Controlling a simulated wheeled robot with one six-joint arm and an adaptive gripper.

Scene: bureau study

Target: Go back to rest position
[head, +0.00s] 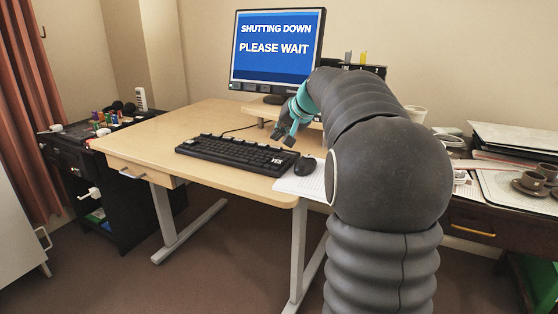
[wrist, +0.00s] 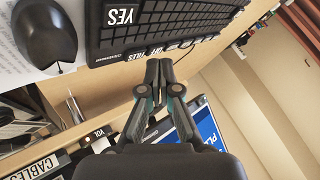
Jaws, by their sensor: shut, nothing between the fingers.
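My gripper (head: 284,134) is shut and empty in the head view, above the desk near the right part of the black keyboard (head: 228,153). In the wrist view my gripper (wrist: 159,64) shows with its fingers together, apart from the keyboard (wrist: 150,28). A large key at the keyboard's right end reads YES. The monitor (head: 277,48) shows a blue screen with "SHUTTING DOWN PLEASE WAIT". My grey arm hides part of the desk and what lies behind it.
A black mouse (head: 305,166) lies right of the keyboard by white paper (head: 296,184). A dark side table (head: 477,214) with cups and a tray stands at right. A black cabinet (head: 62,150) with small items stands at left. The desk's left part (head: 140,140) is clear.

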